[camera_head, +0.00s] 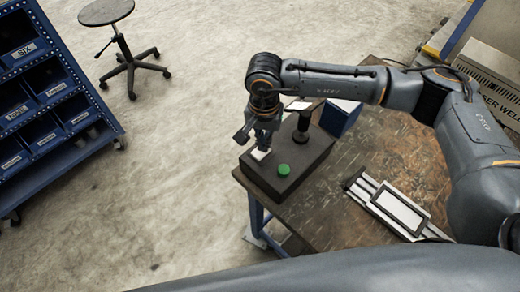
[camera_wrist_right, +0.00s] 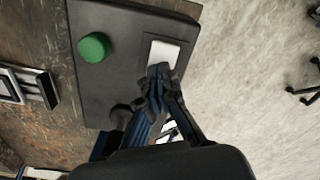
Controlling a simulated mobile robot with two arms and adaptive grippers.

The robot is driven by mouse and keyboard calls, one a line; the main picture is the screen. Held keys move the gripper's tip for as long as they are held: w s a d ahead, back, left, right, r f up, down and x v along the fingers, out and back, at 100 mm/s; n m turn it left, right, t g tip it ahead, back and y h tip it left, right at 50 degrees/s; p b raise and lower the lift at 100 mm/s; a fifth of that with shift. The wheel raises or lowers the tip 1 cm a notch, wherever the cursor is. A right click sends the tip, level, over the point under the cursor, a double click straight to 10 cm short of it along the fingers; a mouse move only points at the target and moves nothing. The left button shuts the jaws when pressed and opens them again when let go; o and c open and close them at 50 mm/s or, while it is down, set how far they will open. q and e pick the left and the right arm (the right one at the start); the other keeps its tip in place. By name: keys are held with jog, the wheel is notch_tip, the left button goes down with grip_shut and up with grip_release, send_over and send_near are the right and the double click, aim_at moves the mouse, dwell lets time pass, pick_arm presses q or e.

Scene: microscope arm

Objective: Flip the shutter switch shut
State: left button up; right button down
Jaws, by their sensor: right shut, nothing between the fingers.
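The white rocker switch (camera_head: 260,153) sits on a dark control box (camera_head: 310,165) near the table's left edge. It also shows in the right wrist view (camera_wrist_right: 164,53), set in a grey frame. My right gripper (camera_head: 264,143) points down at the switch, shut and empty. In the right wrist view its fingertips (camera_wrist_right: 159,72) are at the near edge of the white rocker. I cannot tell whether they touch it. The fingers hide part of that edge. My left gripper is not in view.
A green button (camera_head: 284,169) and an upright black knob or lever (camera_head: 301,125) are on the same box. A blue box (camera_head: 340,117) stands behind it. A metal framed device (camera_head: 395,207) lies on the worn table (camera_head: 335,222). Open floor lies to the left.

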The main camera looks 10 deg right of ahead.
jog(key=shift+s+f, duration=0.1)
jog(key=shift+f, duration=0.1)
jog(key=shift+r, duration=0.75)
jog(key=shift+r+p, duration=1)
jog(key=shift+r, duration=1.8)
